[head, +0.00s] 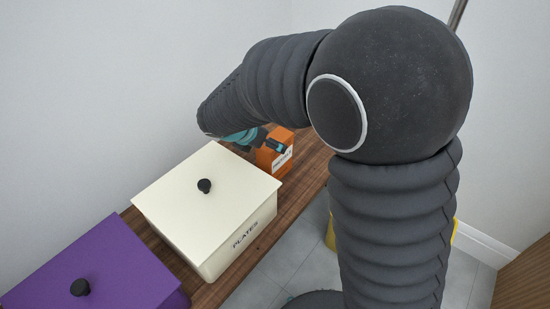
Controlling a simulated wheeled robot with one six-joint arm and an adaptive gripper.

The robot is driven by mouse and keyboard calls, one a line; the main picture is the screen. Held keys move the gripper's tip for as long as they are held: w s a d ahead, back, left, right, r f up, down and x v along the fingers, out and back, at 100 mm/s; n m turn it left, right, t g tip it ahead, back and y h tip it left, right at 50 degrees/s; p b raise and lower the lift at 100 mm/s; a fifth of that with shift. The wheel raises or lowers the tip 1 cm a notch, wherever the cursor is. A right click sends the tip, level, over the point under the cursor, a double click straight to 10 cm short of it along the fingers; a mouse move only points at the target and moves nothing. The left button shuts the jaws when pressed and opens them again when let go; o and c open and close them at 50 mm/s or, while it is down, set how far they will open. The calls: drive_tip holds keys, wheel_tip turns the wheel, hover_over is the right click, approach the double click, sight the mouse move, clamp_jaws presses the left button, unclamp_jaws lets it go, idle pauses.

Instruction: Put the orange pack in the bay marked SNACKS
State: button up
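An orange pack (267,157) with a white label stands upright on the wooden surface, just beyond the cream box. The label's small print is too blurred to read. My gripper (276,146), with teal and dark parts, is at the top of the pack, partly hidden behind my arm. I cannot tell whether its fingers are around the pack, beside it or touching it, or whether they are open or shut. No bay marked SNACKS can be made out in this view.
A cream lidded box (178,205) marked PLATES, with a black knob, stands in front of the pack. A purple lidded box (115,265) is nearer, at lower left. The wooden surface (308,165) runs along the wall. Something yellow (330,232) is partly hidden behind my arm.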

sight(276, 165)
drive_tip(key=shift+x, duration=2.6)
drive_tip(key=shift+w+a, duration=0.1)
clamp_jaws()
